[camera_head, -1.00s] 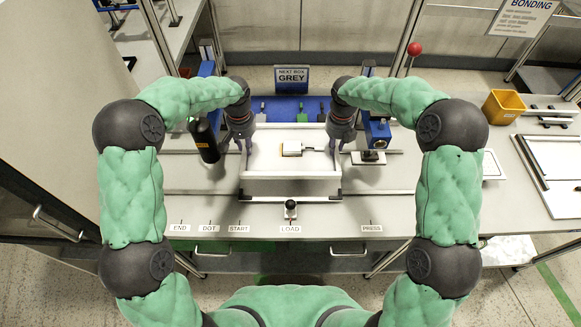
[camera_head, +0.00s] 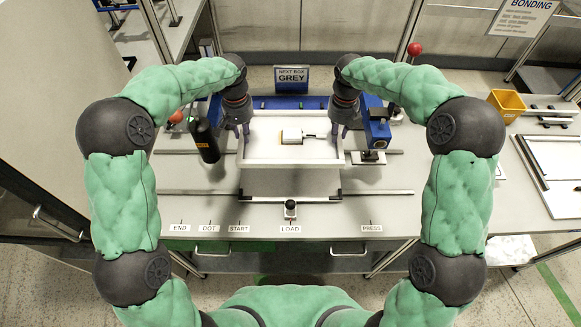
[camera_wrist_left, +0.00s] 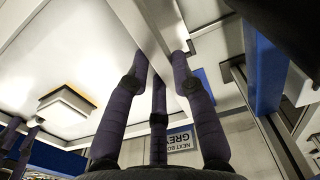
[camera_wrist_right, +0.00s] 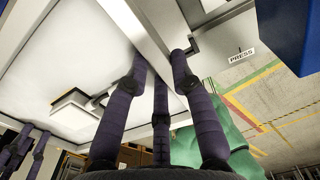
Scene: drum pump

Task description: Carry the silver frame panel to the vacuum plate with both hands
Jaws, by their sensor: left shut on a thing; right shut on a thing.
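The silver frame panel (camera_head: 290,165) is a pale rectangular panel with a raised rim, held roughly level above the bench in the head view. My left gripper (camera_head: 241,132) is shut on its left rim, and my right gripper (camera_head: 338,134) is shut on its right rim. The left wrist view shows the rim (camera_wrist_left: 150,30) between my fingers; the right wrist view shows the opposite rim (camera_wrist_right: 150,35) gripped likewise. A small pale block (camera_head: 291,136) with dark and yellow edges shows within the panel. I cannot tell which surface is the vacuum plate.
A black bottle (camera_head: 206,141) stands left of the panel and a blue device (camera_head: 377,128) stands close on the right. A blue surface (camera_head: 290,102) and the "NEXT BOX GREY" sign (camera_head: 291,78) are behind. The bench front near the LOAD label (camera_head: 290,229) is mostly clear.

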